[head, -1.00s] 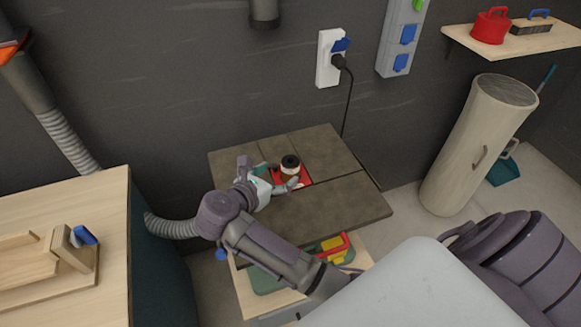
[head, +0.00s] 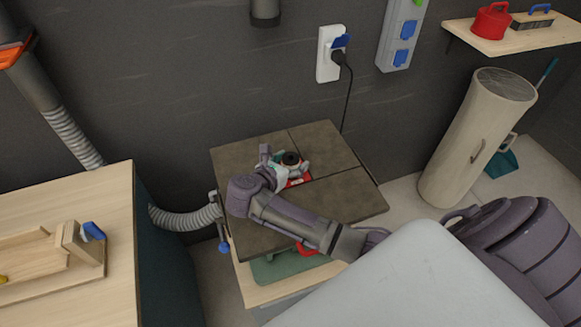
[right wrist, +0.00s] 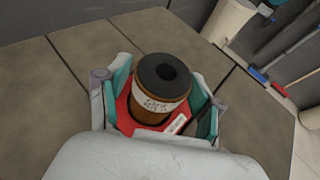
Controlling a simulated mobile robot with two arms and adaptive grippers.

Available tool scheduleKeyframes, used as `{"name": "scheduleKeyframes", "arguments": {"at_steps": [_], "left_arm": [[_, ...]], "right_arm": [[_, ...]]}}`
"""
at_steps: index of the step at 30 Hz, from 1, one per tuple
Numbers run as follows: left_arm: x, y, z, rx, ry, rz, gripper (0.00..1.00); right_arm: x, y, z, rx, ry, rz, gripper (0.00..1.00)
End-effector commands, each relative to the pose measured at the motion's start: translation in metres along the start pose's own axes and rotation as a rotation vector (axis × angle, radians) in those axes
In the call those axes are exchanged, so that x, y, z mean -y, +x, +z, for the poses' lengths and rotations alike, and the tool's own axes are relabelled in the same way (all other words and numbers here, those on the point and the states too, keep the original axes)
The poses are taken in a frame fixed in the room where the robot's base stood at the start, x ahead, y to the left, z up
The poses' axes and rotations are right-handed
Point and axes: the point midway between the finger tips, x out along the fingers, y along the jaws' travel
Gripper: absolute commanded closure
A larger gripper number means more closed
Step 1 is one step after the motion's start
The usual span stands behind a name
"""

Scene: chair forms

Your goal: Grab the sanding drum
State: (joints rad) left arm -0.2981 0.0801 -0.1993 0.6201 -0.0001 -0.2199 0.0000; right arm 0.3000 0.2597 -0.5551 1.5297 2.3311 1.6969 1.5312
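The sanding drum (head: 291,160) is a brown cylinder with a black top that has a round hole. It stands upright in a red insert (head: 299,181) in the dark grey machine table. In the right wrist view the drum (right wrist: 160,88) shows a white printed band. My right gripper (head: 284,166) is at the drum, one finger on each side. In the right wrist view the teal-lined fingers (right wrist: 162,100) are spread, with gaps showing between them and the drum. The drum's lower side is partly hidden. My left gripper is not in view.
The grey machine table (head: 335,200) has bare room around the insert. A wooden workbench (head: 60,205) stands at the left. A grey hose (head: 185,217) runs to the machine. A plug and cord (head: 347,95) hang at the wall behind. A beige cylinder (head: 475,140) stands at the right.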

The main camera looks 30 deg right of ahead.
Motion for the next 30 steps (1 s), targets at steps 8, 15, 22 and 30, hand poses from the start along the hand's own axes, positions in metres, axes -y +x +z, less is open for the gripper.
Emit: {"name": "scheduleKeyframes", "arguments": {"at_steps": [8,15,22,30], "left_arm": [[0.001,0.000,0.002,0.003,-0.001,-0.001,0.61],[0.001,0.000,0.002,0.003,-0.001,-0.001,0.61],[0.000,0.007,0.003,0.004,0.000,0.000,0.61],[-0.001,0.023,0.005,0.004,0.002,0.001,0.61]], "right_arm": [[0.000,0.000,0.000,0.000,0.000,-0.001,0.86],[0.000,0.000,0.001,0.001,0.000,-0.001,0.92],[-0.001,-0.005,0.010,-0.001,0.005,0.001,0.92],[0.015,-0.014,0.044,-0.002,0.005,0.000,0.92]]}}
